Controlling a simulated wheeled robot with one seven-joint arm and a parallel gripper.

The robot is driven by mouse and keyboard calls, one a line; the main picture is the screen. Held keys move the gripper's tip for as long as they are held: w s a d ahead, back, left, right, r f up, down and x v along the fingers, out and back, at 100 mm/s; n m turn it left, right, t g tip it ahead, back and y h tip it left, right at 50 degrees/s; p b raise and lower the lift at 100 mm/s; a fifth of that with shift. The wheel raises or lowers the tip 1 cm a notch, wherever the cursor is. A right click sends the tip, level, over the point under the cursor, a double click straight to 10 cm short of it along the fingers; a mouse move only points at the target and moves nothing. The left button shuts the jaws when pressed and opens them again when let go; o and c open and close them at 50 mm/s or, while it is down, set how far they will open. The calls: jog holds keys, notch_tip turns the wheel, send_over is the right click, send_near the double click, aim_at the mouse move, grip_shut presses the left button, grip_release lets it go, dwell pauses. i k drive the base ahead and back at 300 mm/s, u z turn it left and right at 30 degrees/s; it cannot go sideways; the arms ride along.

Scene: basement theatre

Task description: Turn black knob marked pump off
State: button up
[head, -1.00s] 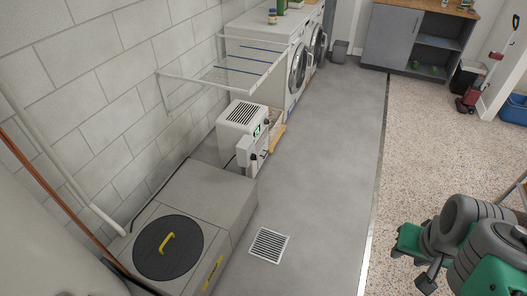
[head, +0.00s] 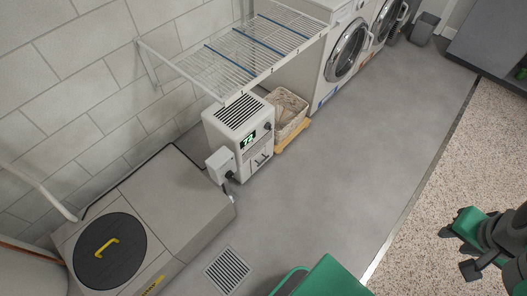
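A white dehumidifier-like unit (head: 240,136) stands on the floor against the block wall, with a top grille and a lit green display. A small black knob (head: 267,127) is on its front, right of the display. A small grey box (head: 221,165) on the unit's near side has a dark part (head: 231,176) below it, possibly another knob. The markings are too small to read, so I cannot tell which is marked pump. My gripper (head: 462,248) seems to be the dark and green end at the lower right, far from the unit. Its finger opening is unclear.
A wire shelf (head: 235,52) overhangs the unit from the wall. A wicker basket (head: 291,108) and a washer (head: 346,50) stand behind it. A low grey box with a round black lid (head: 111,252) is at lower left. A floor grate (head: 227,270) lies in front; the grey floor is clear.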

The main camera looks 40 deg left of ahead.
aim_at(229, 176)
jog(key=i, duration=1.8)
jog(key=u, duration=5.3)
